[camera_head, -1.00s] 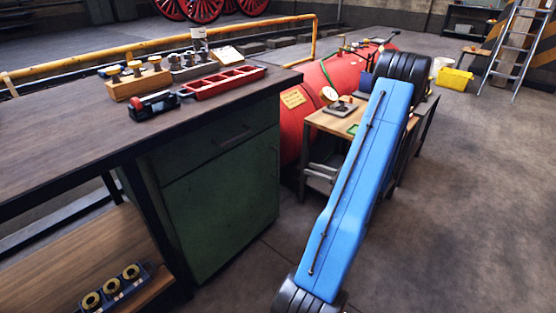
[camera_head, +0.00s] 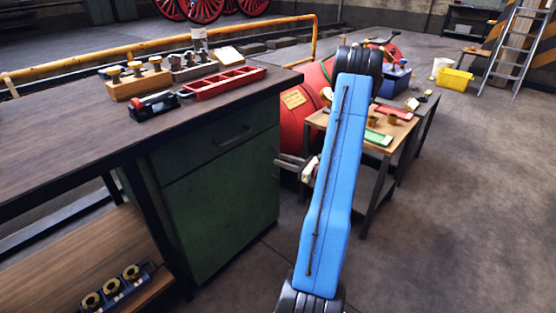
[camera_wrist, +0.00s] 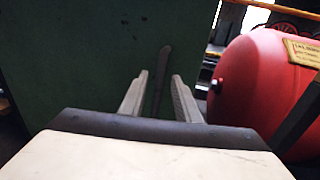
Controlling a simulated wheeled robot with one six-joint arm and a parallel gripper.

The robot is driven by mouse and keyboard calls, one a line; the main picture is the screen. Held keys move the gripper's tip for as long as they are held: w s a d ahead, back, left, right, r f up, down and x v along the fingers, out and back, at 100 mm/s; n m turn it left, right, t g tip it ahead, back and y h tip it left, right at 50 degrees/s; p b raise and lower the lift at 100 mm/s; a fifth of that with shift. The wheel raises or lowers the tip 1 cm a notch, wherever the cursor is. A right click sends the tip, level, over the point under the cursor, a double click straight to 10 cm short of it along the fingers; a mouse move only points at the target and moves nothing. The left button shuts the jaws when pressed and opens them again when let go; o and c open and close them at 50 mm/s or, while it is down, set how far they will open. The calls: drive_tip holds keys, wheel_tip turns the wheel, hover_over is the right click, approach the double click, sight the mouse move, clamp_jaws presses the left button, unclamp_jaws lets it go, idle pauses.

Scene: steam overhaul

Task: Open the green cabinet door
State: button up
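The green cabinet (camera_head: 225,200) stands under the dark workbench, its door and the drawer above it shut. In the wrist view the green face (camera_wrist: 75,65) fills the left and middle. A dark upright bar handle (camera_wrist: 164,58) stands on that face, near its right edge. My gripper (camera_wrist: 160,76) is open, and the handle shows between its two fingers; I cannot tell whether they touch it. In the head view my gripper (camera_head: 277,159) is beside the cabinet's right edge, its fingers pointing left. My blue arm link hides part of the scene behind it.
A red tank (camera_head: 293,118) lies behind the cabinet and shows close on the right in the wrist view (camera_wrist: 262,85). A small wooden table (camera_head: 398,132) stands right of my arm. The workbench top (camera_head: 70,135) holds several tools. The floor at right is clear.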

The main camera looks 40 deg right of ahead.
drive_tip(key=shift+x, duration=1.45)
clamp_jaws()
drive_tip(key=shift+s, duration=0.1)
